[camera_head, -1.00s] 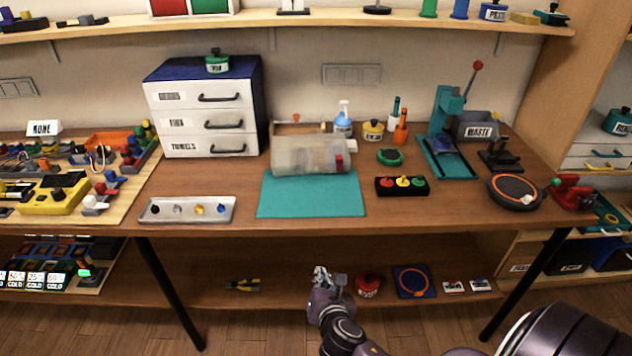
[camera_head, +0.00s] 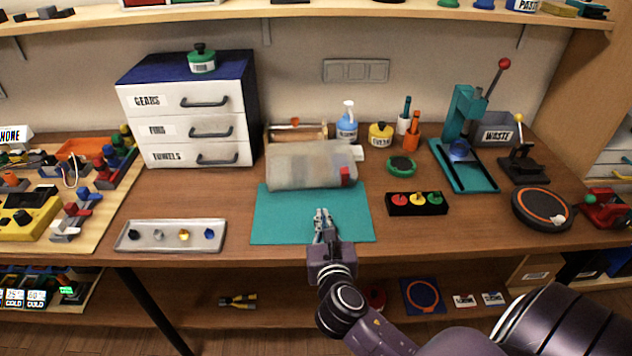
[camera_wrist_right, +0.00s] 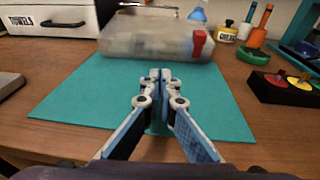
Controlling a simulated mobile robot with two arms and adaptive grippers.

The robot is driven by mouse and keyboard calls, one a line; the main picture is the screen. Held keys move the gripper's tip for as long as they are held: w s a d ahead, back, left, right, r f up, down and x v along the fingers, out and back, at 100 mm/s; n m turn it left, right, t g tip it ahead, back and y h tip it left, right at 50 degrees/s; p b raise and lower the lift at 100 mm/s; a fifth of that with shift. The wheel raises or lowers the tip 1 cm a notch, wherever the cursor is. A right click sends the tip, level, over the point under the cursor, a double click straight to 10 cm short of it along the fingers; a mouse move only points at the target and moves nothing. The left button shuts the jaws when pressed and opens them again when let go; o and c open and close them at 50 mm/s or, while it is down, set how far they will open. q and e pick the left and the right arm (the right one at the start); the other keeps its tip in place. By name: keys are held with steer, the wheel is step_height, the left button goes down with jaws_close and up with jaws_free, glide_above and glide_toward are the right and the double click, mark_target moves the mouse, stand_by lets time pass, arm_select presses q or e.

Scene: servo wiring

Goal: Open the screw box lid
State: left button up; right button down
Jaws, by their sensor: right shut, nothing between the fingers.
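The screw box (camera_head: 312,166) is a translucent grey box with a red latch (camera_head: 345,176) at its front right. It stands at the back edge of the teal mat (camera_head: 275,219), and its lid looks closed. It also shows at the top of the right wrist view (camera_wrist_right: 150,38), with the red latch (camera_wrist_right: 199,43) facing me. My right gripper (camera_head: 322,213) is over the front part of the mat, a short way in front of the box and apart from it. Its fingers (camera_wrist_right: 160,74) are shut and empty. My left gripper is in neither view.
A metal tray with small parts (camera_head: 128,236) lies left of the mat. A black block with coloured buttons (camera_head: 416,211) is to the right. Behind the box are a blue spray bottle (camera_head: 347,122) and a yellow pot (camera_head: 380,137). The mat's front is clear.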

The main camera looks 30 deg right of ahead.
mark_target(318, 202)
steer(key=shift+w+d+f, duration=0.15)
steer(key=shift+w+d, duration=0.1)
steer(key=shift+w, duration=0.25)
steer(key=shift+w+d, duration=0.2)
steer(key=shift+w, duration=0.1)
steer(key=shift+w+d, duration=0.15)
steer(key=shift+w, duration=0.2)
steer(key=x, duration=0.4)
steer(key=shift+w, duration=0.1)
steer(key=x, duration=0.3)
steer(key=shift+p, duration=0.3)
steer(key=shift+w+d, duration=0.1)
steer(key=shift+w, duration=0.05)
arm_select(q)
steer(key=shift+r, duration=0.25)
arm_select(e)
steer(key=shift+f, duration=0.1)
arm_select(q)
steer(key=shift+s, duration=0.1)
